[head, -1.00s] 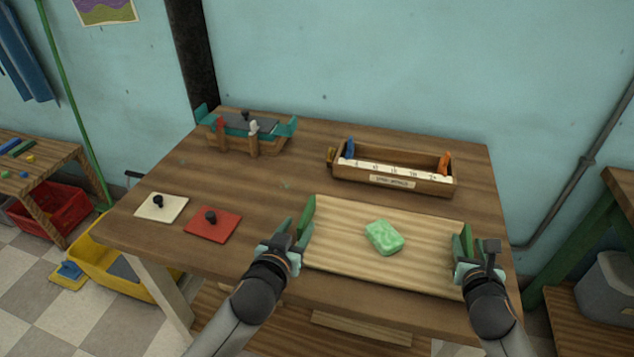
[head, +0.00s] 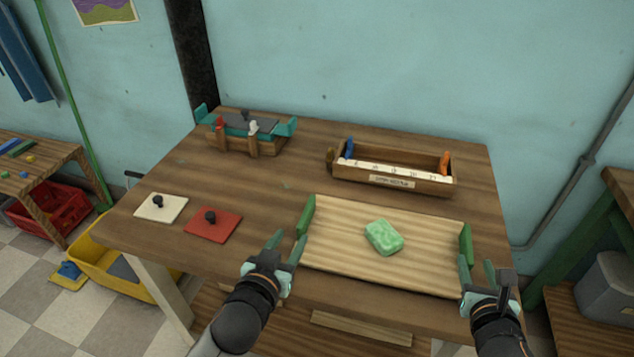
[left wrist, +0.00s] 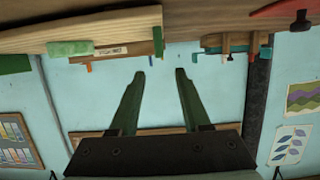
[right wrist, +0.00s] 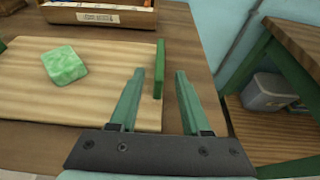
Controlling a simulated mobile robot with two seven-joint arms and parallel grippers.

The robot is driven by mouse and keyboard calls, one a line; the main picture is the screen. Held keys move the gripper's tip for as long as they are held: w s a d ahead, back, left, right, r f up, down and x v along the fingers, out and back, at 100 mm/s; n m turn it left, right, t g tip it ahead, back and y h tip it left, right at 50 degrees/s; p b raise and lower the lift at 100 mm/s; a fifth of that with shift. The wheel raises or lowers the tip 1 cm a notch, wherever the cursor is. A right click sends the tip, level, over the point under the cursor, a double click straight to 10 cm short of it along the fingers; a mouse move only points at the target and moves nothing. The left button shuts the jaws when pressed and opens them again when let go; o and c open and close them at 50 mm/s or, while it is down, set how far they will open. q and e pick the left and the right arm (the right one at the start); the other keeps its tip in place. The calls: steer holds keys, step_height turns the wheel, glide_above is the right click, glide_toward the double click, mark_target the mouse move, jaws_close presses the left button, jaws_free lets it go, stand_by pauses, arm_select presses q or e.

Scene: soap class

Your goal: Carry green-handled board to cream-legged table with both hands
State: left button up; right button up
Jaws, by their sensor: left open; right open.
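The pale wooden board (head: 340,255) lies flat on the table (head: 265,185) with visible cream legs. Its left green handle (head: 306,216) and right green handle (head: 466,244) stand upright at its ends. A green soap block (head: 384,237) rests on the board. My left gripper (head: 287,246) is open and empty, in front of the left handle and apart from it. My right gripper (head: 476,268) is open, just in front of the right handle. In the right wrist view this handle (right wrist: 160,68) appears between the open fingertips; whether they touch it is unclear.
A wooden box (head: 393,180) with number cards stands behind the board. A teal-ended rack (head: 250,145) stands at the back left. Cream (head: 161,208) and red (head: 212,226) knobbed plates lie left of the board. A green-legged table (head: 575,235) stands at the right.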

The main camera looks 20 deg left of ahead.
steer(key=shift+v, duration=2)
arm_select(q)
step_height(320, 180, up, 4)
steer(key=p, duration=0.4)
steer(key=shift+r+p, duration=0.1)
steer(key=shift+p, duration=0.3)
arm_select(e)
step_height(320, 180, up, 5)
steer(key=shift+f, duration=0.15)
steer(key=shift+w, duration=0.1)
